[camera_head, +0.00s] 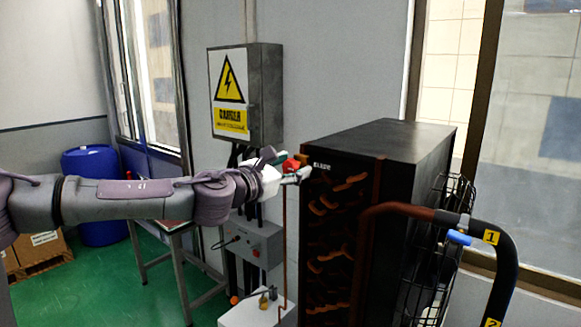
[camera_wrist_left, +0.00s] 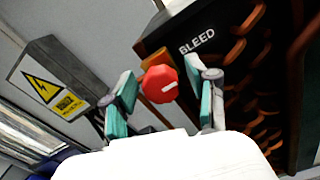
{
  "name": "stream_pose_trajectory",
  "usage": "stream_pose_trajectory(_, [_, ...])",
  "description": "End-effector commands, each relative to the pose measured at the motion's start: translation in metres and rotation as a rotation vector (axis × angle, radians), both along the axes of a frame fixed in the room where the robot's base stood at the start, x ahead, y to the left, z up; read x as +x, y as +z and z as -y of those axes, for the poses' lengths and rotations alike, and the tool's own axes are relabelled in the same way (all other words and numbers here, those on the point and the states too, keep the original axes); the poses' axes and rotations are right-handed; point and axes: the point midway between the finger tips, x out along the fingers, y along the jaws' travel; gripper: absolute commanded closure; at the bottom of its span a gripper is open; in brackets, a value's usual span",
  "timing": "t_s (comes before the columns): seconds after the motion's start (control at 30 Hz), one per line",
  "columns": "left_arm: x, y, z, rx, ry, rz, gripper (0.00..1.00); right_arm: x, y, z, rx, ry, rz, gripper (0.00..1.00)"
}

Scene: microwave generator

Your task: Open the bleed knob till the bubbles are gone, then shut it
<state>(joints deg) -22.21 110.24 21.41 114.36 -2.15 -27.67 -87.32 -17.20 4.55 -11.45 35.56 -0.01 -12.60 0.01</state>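The bleed knob (camera_wrist_left: 159,84) is a red knob with a white mark on its face, next to the word BLEED on the black cabinet (camera_head: 388,150). In the head view the red knob (camera_head: 291,165) shows at the cabinet's upper left edge, partly covered by my gripper. My left gripper (camera_wrist_left: 165,104) is open, with one teal-padded finger on each side of the knob. A gap shows on the right side; whether the left finger touches cannot be told. My right gripper is not in view. No bubbles can be made out.
A grey electrical box with a danger sign (camera_head: 245,95) hangs on the wall behind. A small control box (camera_head: 257,243) is below it. A thick pipe with numbered yellow tags (camera_head: 490,237) and a wire basket (camera_head: 445,250) are at the right.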

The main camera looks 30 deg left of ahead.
Motion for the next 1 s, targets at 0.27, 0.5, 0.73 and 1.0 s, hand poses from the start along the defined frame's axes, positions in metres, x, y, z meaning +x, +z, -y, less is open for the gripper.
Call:
stream_pose_trajectory(0.27, [0.000, 0.000, 0.000, 0.000, 0.000, 0.000, 0.92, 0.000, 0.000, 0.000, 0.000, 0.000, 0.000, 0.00])
stream_pose_trajectory(0.5, [0.000, 0.000, 0.000, -0.009, 0.001, 0.000, 1.00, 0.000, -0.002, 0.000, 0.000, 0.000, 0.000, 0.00])
stream_pose_trajectory(0.73, [0.000, -0.002, -0.001, -0.088, 0.003, -0.005, 1.00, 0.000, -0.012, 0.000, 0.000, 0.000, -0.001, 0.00])
stream_pose_trajectory(1.0, [0.000, -0.003, -0.001, -0.295, 0.001, -0.020, 1.00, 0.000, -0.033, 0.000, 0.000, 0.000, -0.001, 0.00])
